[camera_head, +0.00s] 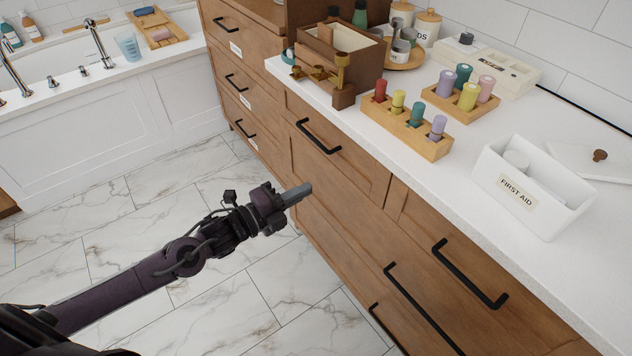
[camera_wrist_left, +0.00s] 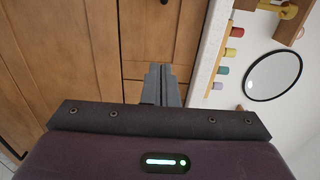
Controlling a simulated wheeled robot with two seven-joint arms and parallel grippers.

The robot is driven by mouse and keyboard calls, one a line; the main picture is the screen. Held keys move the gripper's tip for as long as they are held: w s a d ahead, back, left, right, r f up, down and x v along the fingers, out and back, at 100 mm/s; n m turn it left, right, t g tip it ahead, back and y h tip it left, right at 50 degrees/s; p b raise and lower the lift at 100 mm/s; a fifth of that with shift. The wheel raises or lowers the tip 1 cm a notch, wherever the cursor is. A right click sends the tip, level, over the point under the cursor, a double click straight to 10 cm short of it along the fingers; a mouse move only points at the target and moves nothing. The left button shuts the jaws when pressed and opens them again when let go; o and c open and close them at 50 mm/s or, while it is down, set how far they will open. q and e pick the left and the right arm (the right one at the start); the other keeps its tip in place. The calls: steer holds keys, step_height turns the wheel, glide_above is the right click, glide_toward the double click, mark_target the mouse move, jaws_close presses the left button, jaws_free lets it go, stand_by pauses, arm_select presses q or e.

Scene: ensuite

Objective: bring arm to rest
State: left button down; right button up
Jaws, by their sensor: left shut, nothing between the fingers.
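My left arm comes in from the left in the head view, stretched out over the marble floor. Its gripper (camera_head: 300,194) is in front of the wooden cabinet (camera_head: 345,172), below the level of the countertop. The grey fingers are together with nothing between them. In the left wrist view the shut fingers (camera_wrist_left: 160,84) point toward the wooden drawer fronts, with the counter edge to their right. Whether the fingertips touch the cabinet is not clear. My right gripper is not in view.
The white countertop (camera_head: 455,175) holds a wooden box (camera_head: 341,52), peg blocks (camera_head: 408,123) and a white FIRST AID bin (camera_head: 533,187). Black drawer handles (camera_head: 470,274) stick out from the cabinet. A bathtub (camera_head: 100,125) stands at left. The marble floor (camera_head: 140,215) between is clear.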

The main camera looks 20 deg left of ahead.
arm_select(q)
steer(key=shift+s+a, duration=0.25)
steer(key=shift+s, duration=0.1)
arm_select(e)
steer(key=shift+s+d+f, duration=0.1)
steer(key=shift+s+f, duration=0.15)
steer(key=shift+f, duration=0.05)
